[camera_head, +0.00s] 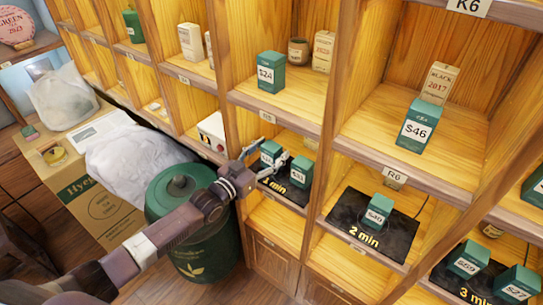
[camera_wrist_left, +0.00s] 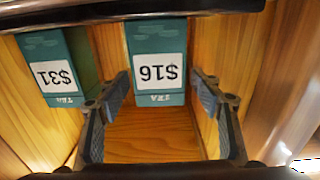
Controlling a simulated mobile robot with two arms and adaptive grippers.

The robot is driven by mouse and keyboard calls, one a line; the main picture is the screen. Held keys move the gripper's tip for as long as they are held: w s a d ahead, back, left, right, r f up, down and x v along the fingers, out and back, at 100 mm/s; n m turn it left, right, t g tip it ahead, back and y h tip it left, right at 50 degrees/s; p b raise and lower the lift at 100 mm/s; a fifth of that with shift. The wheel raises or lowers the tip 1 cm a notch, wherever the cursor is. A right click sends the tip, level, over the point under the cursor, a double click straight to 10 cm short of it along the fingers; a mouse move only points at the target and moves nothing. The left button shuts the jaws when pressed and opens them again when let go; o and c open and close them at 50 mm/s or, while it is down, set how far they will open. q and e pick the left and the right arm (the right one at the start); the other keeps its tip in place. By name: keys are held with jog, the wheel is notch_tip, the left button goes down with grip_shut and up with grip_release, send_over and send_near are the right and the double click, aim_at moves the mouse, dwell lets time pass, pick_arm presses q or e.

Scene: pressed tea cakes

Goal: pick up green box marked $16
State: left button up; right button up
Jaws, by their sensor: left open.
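The green box marked $16 (camera_wrist_left: 158,60) shows upside down in the left wrist view, at the top centre. In the head view the green box (camera_head: 270,150) stands in a shelf compartment, partly hidden by my gripper. My left gripper (camera_head: 265,160) is open, with its arm reaching in from the left. In the wrist view its fingers (camera_wrist_left: 158,82) lie to either side of the $16 box, with gaps between. I cannot tell how far past its front face they reach. A green box marked $31 (camera_wrist_left: 58,72) stands beside it, outside the fingers. My right gripper is not in view.
The $31 box (camera_head: 299,171) is close to the gripper on a dark mat (camera_head: 286,191). Shelf boards and dividers (camera_head: 318,134) frame the compartment. A large green canister (camera_head: 208,245) stands below my arm. Other green boxes, such as $40 (camera_head: 378,210), sit farther right.

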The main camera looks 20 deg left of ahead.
pick_arm(q)
jog(key=shift+w+d, duration=0.15)
jog(key=shift+w, duration=0.15)
jog(key=c, duration=1.3)
